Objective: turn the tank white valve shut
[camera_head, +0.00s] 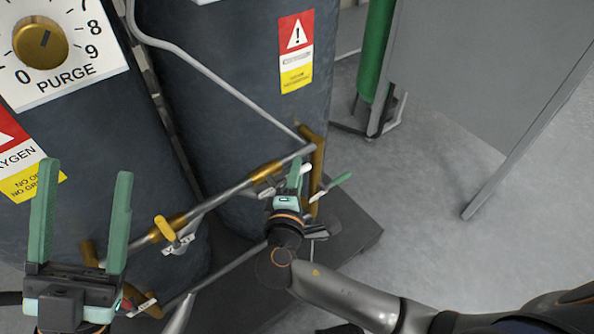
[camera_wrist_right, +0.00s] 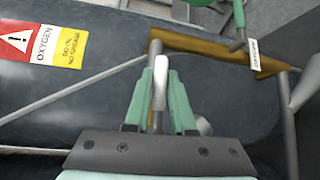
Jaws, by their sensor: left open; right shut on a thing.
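The white valve handle (camera_head: 306,168) is on the brass and grey piping at the foot of the right dark tank (camera_head: 235,95). In the right wrist view the white handle (camera_wrist_right: 160,77) stands between the two green fingers of my right gripper (camera_wrist_right: 161,82). My right gripper (camera_head: 299,171) is shut on this handle. The valve body behind the fingers is mostly hidden. My left gripper (camera_head: 86,172) is open and empty, in front of the left tank, with its fingers pointing up and wide apart.
A green valve handle (camera_head: 340,180) sits just right of my right gripper. A yellow valve handle (camera_head: 165,228) is on the pipe to the left. A PURGE dial (camera_head: 40,42) is at upper left. A grey panel (camera_head: 490,70) stands at right; floor before it is clear.

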